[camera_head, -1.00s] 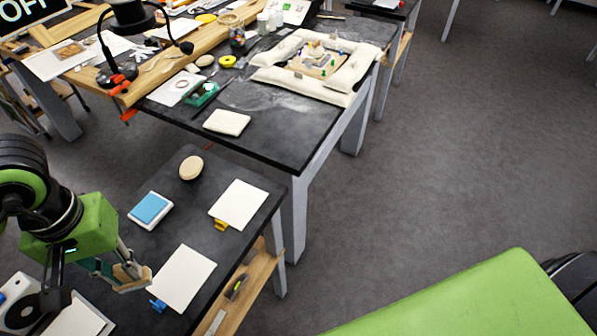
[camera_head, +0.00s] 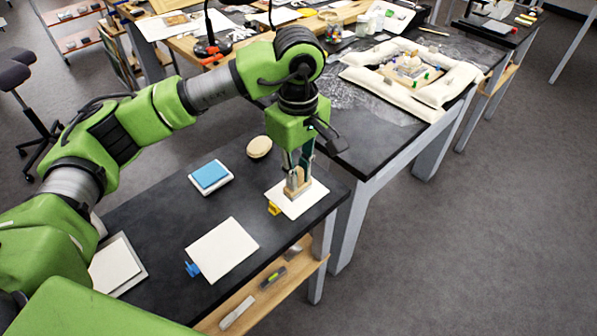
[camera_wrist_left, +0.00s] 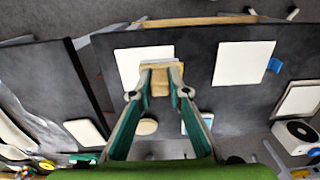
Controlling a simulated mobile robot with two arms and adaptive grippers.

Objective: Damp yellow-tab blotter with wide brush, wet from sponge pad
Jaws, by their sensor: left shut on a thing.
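My left gripper (camera_head: 298,174) is shut on the wide brush (camera_head: 297,188), a pale wooden block-like piece; it also shows between the fingers in the left wrist view (camera_wrist_left: 158,82). The brush is over the yellow-tab blotter (camera_head: 303,207), a white sheet with a yellow tab (camera_head: 273,208) at its left corner. I cannot tell if the bristles touch the sheet. In the left wrist view the blotter (camera_wrist_left: 129,66) lies partly behind the brush. The sponge pad (camera_head: 210,173), blue on a white tray, lies left of the gripper. My right gripper is not in view.
A second blotter (camera_head: 224,247) with a blue tab (camera_head: 192,269) lies nearer on the black table. A round tan disc (camera_head: 259,147) lies behind the sponge pad. A wooden shelf (camera_head: 253,303) runs below the table edge. A cluttered table (camera_head: 372,142) stands behind.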

